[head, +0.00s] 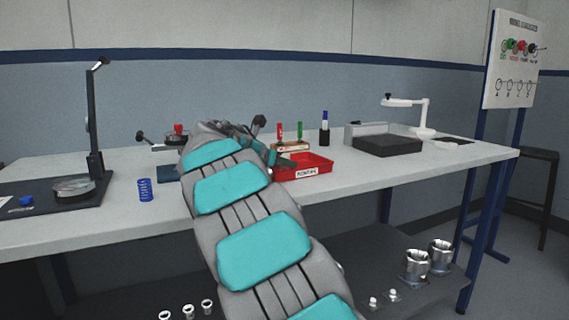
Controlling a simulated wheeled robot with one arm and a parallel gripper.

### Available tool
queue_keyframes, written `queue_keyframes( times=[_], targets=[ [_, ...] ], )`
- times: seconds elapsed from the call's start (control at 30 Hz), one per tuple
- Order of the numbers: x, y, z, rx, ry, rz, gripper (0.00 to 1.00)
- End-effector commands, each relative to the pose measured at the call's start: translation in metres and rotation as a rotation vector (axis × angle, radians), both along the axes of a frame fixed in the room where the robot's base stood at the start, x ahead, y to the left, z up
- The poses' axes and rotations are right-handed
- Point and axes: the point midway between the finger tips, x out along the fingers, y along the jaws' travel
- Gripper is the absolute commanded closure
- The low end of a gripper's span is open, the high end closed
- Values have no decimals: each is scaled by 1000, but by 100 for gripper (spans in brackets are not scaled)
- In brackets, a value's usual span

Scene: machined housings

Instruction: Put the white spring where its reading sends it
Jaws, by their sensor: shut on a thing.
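My gripper (270,154) is over the bench beside the left end of the red tray (318,173), partly hidden behind my arm. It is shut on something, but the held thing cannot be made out. I see no white spring anywhere in the head view. A blue coil spring (145,190) stands upright on the bench, left of my arm. The red tray has a white label on its front; its lettering is too small to read surely.
A stand (95,125) on a dark mat is at the left. Red and green markers stand in a wooden holder (292,147). Bare bench (420,170) lies right of the tray.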

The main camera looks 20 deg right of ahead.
Motion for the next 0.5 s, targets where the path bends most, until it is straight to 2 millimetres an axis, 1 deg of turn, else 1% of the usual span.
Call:
queue_keyframes(
  times=[0.03, 0.07, 0.1, 0.3, 0.5],
  targets=[
    [0, 0, 0, 0, 1, 0, 100],
    [0, 0, -1, 0, 0, 0, 61],
    [0, 0, -1, 0, 0, 0, 57],
    [0, 0, -1, 0, 0, 0, 34],
    [0, 0, -1, 0, 0, 0, 34]
  ],
)
